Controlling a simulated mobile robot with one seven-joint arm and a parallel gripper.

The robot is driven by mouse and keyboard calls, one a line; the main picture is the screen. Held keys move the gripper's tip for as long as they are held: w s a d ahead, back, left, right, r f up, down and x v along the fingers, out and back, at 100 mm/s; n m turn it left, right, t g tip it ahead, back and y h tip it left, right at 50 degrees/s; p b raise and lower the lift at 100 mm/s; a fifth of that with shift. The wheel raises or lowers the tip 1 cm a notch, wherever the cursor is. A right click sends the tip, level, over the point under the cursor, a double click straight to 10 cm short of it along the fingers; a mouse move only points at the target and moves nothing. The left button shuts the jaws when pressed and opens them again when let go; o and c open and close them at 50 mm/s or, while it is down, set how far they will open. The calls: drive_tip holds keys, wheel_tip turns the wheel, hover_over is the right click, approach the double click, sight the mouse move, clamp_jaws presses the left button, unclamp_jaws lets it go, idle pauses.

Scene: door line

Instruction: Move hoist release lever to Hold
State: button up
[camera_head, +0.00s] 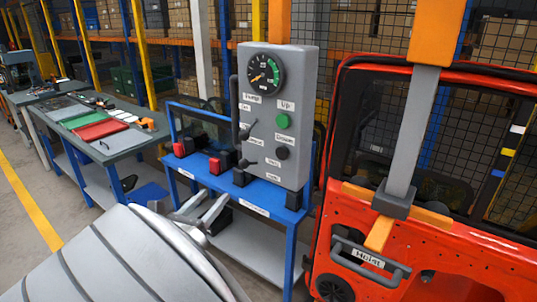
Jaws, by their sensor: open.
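A grey control box (290,120) stands upright on a blue bench. Two small dark levers show on its front: an upper one (245,131) at the left edge and a lower one (247,163) near the bottom left. Small white labels sit beside them; I cannot read them surely, so which lever is the hoist release and its setting are unclear. My gripper (208,204) is open and empty, low in front of the bench, left of and below the box, apart from both levers. My pale grey arm fills the lower left and hides part of the bench.
The box has a gauge (264,74), a green button (282,120) and a black button (282,153). The blue bench (290,214) holds red-and-black blocks. A red door (440,250) with a "Hoist" label hangs at right. A worktable (125,140) stands left.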

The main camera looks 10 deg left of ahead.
sight(242, 166)
drive_tip(key=w, duration=0.5)
drive_tip(key=w+d+p, duration=0.1)
drive_tip(key=w, duration=0.5)
drive_tip(key=w+d+p, duration=0.1)
drive_tip(key=w, duration=0.5)
drive_tip(key=shift+d, duration=0.25)
drive_tip(key=shift+c, duration=0.3)
clamp_jaws()
idle(0.4)
